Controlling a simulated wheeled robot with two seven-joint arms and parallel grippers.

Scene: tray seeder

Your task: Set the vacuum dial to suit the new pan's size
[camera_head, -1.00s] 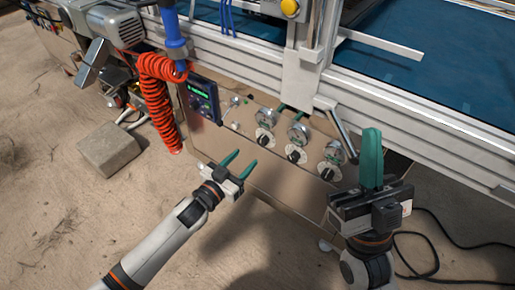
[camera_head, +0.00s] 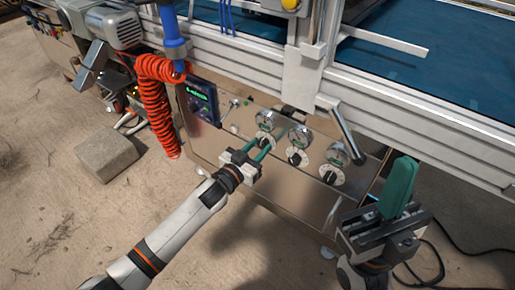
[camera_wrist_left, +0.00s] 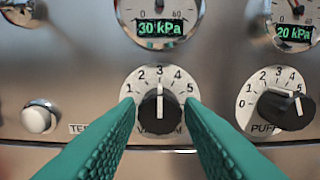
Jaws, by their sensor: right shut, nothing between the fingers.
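The vacuum dial (camera_wrist_left: 160,100) is a white disc numbered 1 to 5 with a black knob (camera_wrist_left: 159,112). Its white pointer stands upright at 3, and its label is partly hidden. The gauge (camera_wrist_left: 160,22) above it reads 30 kPa. My left gripper (camera_wrist_left: 160,104) is open, with one teal finger on each side of the knob; I cannot tell whether they touch it. In the head view my left gripper (camera_head: 268,140) is at the leftmost dial of the row. My right gripper (camera_head: 402,168) is shut and empty, right of the panel. No pan is recognisable.
A white button (camera_wrist_left: 38,118) is on the left. A display (camera_head: 199,101) and red coiled hose (camera_head: 156,105) stand left of the dials. A lever (camera_head: 347,132) juts down near the rightmost dial.

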